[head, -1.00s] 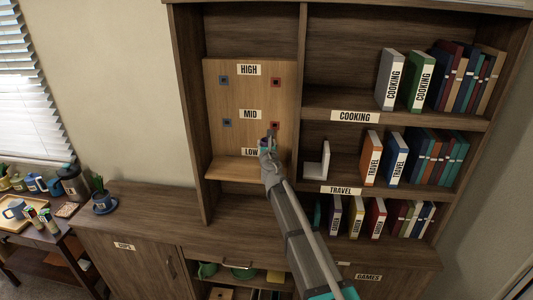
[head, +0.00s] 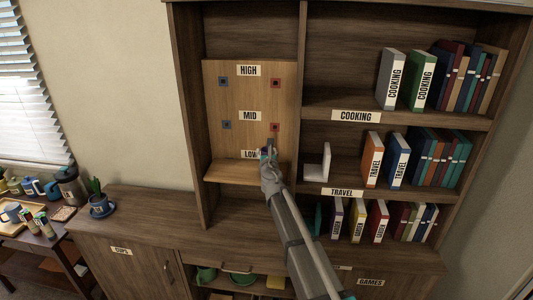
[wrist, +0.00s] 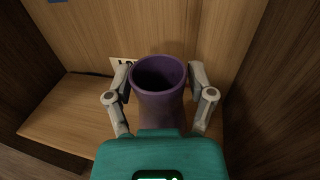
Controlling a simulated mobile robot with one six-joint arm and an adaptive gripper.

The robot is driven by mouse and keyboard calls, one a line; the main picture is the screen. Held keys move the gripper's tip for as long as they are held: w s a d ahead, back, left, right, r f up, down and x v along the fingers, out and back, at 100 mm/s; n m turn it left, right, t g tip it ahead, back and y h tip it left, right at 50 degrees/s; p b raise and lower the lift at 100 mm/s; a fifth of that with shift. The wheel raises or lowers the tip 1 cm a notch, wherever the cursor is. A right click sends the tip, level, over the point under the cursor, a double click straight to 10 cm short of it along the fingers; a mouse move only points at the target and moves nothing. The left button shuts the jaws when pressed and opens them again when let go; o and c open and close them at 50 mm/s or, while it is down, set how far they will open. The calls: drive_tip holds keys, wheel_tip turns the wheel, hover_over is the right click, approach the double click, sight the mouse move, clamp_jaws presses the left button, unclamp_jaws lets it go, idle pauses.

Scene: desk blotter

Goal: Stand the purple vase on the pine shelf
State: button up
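The purple vase (wrist: 160,112) is upright between the two fingers of my gripper (wrist: 160,72), its round open mouth facing up toward the wrist camera. The fingers lie against its left and right sides, so my gripper is shut on it. In the head view my gripper (head: 268,155) is at the right part of the light pine shelf (head: 230,172), in front of the LOW label, and mostly covers the vase. The shelf board also shows in the wrist view (wrist: 65,115). The vase's base is hidden, so I cannot tell whether it touches the board.
The pine back panel (head: 250,98) carries blue and red square markers and HIGH, MID and LOW labels. A dark upright divider (head: 300,100) stands close on the right. A white bookend (head: 318,165) and books are beyond it. The shelf's left part is clear.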

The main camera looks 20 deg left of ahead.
drive_tip(key=shift+o, duration=0.7)
drive_tip(key=shift+r, duration=0.1)
drive_tip(key=shift+s+d, duration=0.1)
drive_tip(key=v, duration=1.1)
drive_tip(key=shift+s+d, duration=0.2)
drive_tip(key=shift+s, duration=0.15)
